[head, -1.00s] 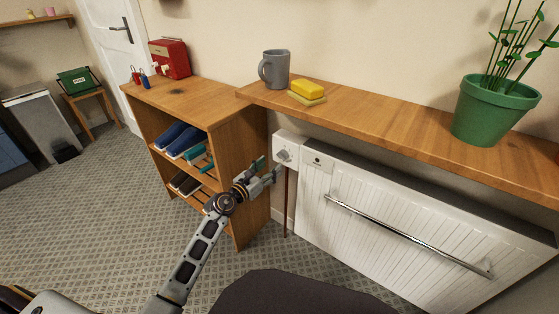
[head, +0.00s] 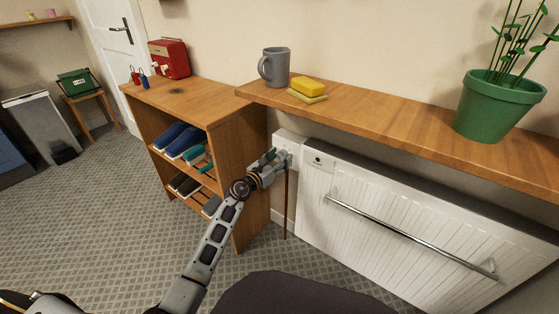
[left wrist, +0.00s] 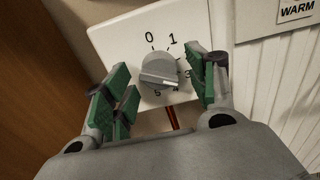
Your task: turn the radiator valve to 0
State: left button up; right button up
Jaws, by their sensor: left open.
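The radiator valve is a round grey knob (left wrist: 160,70) on a white plate (left wrist: 115,40) in the left wrist view. Digits 0, 1, 3, 4 and 5 show around it; a finger hides the place between 1 and 3. The knob's raised grip bar lies nearly level; I cannot tell which end is the pointer. My left gripper (left wrist: 159,76) is open, its green-padded fingers on either side of the knob, with gaps visible. In the head view my left gripper (head: 280,159) covers the knob on the white valve box (head: 288,135). My right gripper is out of view.
The white radiator (head: 400,210) with a chrome rail (head: 400,233) is right of the valve. A wooden shelf (head: 380,115) above holds a mug (head: 277,67), sponges (head: 308,88) and a potted plant (head: 498,105). A shoe cabinet (head: 243,150) stands close on the left.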

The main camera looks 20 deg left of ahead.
pick_arm(q)
jog(key=c, duration=1)
jog(key=shift+p, duration=0.35)
